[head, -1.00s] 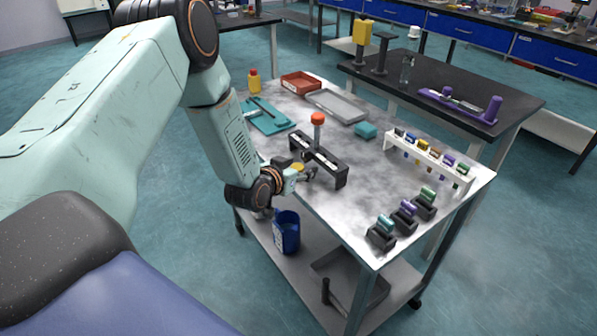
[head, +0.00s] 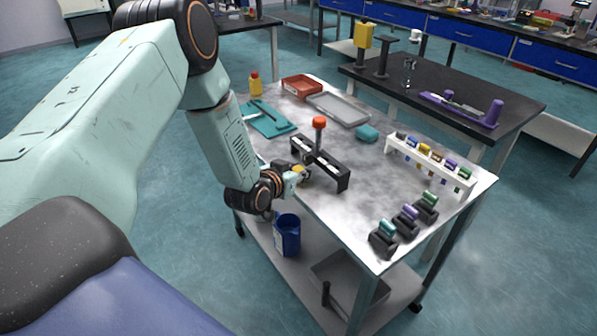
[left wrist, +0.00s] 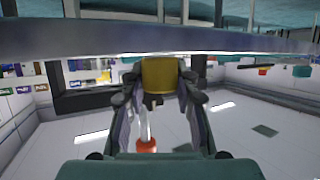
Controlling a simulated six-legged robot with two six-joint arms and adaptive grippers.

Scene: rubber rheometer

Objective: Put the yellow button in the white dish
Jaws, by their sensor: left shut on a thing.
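My left gripper (head: 301,176) is at the near left edge of the grey table, beside the black rack. It is shut on the yellow button (head: 299,169), a small yellow cylinder. In the left wrist view the button (left wrist: 160,75) sits between the two fingers (left wrist: 160,98). The fingers hide part of it in the head view, so I cannot tell whether it still touches the table. I cannot make out a white dish for certain in either view. My right gripper is not in view.
The black rack (head: 335,172) and a post with an orange-red knob (head: 319,123) stand close to my left gripper. A teal tray (head: 270,125), grey tray (head: 340,110), red bin (head: 300,86) and white vial rack (head: 430,165) are farther off. The table's middle right is clear.

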